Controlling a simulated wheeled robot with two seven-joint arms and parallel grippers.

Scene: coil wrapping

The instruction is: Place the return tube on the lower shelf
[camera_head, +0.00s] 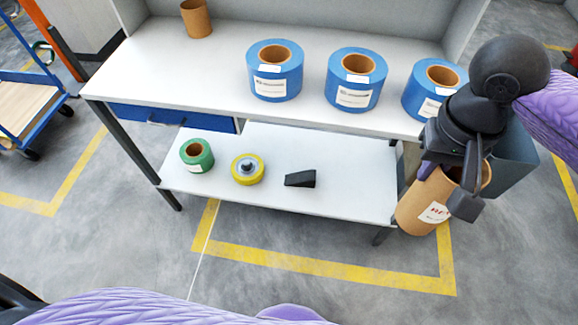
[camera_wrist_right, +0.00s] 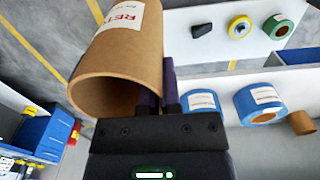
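The return tube (camera_head: 418,207) is a wide brown cardboard cylinder with a white label in red print. It hangs tilted beside the right end of the lower shelf (camera_head: 350,160), in front of a dark grey bin. My right gripper (camera_head: 445,186) is shut on the tube's wall at its upper rim. In the right wrist view the tube (camera_wrist_right: 120,55) shows its open end, with the dark fingers (camera_wrist_right: 160,92) at its rim. The white lower shelf has bare room at its right part. My left gripper is not in view.
On the lower shelf stand a green roll (camera_head: 196,155), a yellow roll (camera_head: 247,169) and a black wedge (camera_head: 301,179). The tabletop (camera_head: 190,75) above overhangs the shelf's back and carries blue-wrapped coils (camera_head: 275,72) and a small brown tube (camera_head: 196,18). A dark grey bin (camera_head: 513,165) stands at right.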

